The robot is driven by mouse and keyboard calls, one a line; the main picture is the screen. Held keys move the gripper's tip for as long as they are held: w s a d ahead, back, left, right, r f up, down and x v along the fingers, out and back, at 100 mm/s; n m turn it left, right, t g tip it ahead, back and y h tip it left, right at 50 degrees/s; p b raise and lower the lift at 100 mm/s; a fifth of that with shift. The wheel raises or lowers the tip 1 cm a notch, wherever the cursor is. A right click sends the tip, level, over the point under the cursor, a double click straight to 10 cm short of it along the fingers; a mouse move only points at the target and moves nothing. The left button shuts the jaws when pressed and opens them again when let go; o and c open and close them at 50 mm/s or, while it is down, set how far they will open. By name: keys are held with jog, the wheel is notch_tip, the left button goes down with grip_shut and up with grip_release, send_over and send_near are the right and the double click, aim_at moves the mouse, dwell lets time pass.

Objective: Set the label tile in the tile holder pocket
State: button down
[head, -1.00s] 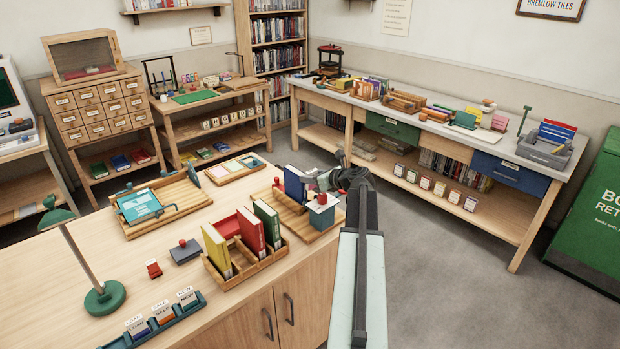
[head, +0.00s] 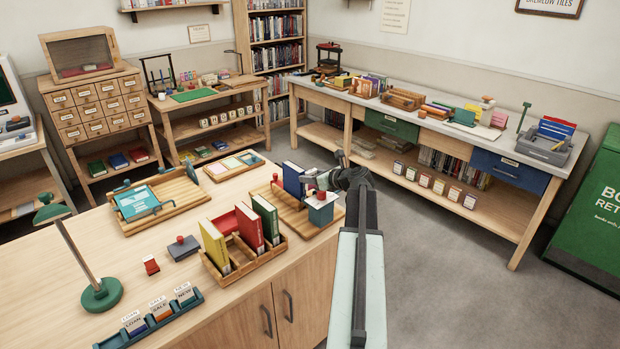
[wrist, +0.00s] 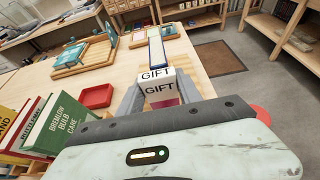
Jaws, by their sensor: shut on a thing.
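My gripper (wrist: 158,92) is shut on the label tile (wrist: 159,89), a white piece marked GIFT with a pink-red lower part, held between the two grey fingers. In the head view my gripper (head: 316,184) is over the right end of the wooden counter, beside an upright blue book; the tile is too small there to read. The teal tile holder (head: 190,303) lies at the counter's front left, far from my gripper. It carries tiles marked LOAN, SALE and NEW.
Between gripper and holder stands a wooden book rack (head: 247,262) with yellow, red and green books. A dark stamp pad (head: 184,250), a small red stamp (head: 151,266) and a green lamp (head: 101,294) are also nearby. A wooden tray (head: 180,205) lies behind them. Counter wood before the rack is partly clear.

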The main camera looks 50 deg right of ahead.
dwell(0.4)
notch_tip(320, 180, down, 3)
jog(key=b, duration=0.3)
jog(key=shift+r, duration=0.2)
jog(key=shift+r+p, duration=0.15)
jog(key=shift+p, duration=0.25)
